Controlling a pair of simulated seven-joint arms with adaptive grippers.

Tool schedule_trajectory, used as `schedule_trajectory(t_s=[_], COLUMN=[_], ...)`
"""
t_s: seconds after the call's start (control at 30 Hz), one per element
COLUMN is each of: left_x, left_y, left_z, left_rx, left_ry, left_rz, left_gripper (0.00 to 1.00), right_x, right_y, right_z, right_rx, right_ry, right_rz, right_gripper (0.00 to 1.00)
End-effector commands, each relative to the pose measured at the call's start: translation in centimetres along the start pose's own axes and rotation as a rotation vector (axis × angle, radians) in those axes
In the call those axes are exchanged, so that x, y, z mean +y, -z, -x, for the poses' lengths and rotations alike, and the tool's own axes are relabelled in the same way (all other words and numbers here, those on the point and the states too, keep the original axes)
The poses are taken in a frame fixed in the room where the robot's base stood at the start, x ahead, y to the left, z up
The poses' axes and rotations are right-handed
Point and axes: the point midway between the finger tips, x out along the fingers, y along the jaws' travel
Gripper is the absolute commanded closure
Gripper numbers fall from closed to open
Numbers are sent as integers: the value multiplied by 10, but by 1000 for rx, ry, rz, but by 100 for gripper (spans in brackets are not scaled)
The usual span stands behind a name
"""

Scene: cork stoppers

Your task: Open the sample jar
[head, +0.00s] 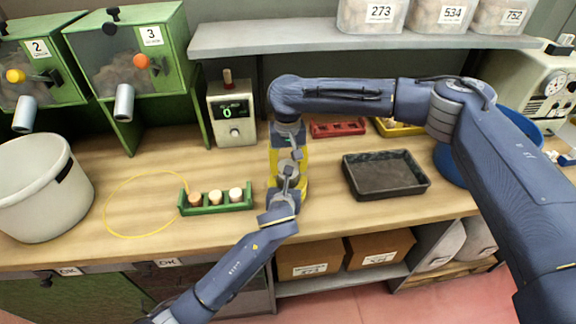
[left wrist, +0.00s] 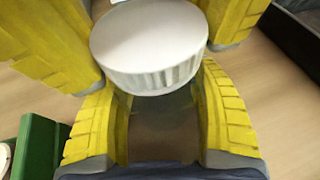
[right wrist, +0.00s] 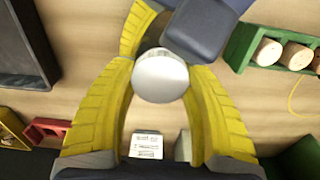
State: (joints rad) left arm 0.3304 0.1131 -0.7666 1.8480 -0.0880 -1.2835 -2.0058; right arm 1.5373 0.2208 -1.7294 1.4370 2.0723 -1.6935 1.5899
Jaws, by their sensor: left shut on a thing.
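The sample jar (left wrist: 162,128) is see-through and brownish, with a white lid (left wrist: 150,45) ribbed around its edge. My left gripper (left wrist: 155,105) is shut on the jar body, with a yellow finger on each side below the lid. My right gripper (right wrist: 160,85) comes from above, and its yellow fingers stand on both sides of the lid, which also shows in the right wrist view (right wrist: 160,76). Whether they press on the lid is unclear. In the head view both grippers meet above the bench, the right (head: 288,155) above the left (head: 286,188), and largely hide the jar.
A green rack (head: 217,208) with cork stoppers stands left of the grippers, beside a yellow loop (head: 110,219). A black tray (head: 385,192) lies to the right. A small display box (head: 232,128) and a red rack (head: 337,132) stand behind. Bench between rack and bucket (head: 40,195) is mostly clear.

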Motion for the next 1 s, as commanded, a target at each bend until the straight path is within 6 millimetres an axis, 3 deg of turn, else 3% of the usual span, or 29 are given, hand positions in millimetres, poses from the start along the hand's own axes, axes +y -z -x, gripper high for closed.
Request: schedule_trajectory(t_s=[0.03,0.3,0.47,0.8,1.0], left_x=[0,0,0,0,0], left_y=[-1,-1,-1,-1,-1], left_z=[0,0,0,0,0], left_rx=[-1,-1,-1,-2,-2], left_ry=[0,0,0,0,0], left_rz=[0,0,0,0,0], left_gripper=[100,100,100,100,100], right_x=[0,0,0,0,0], right_y=[0,0,0,0,0], right_z=[0,0,0,0,0], right_rx=[0,0,-1,-1,0], right_ry=[0,0,0,0,0], right_rz=[0,0,75,503,575], right_gripper=[56,86,86,87,87])
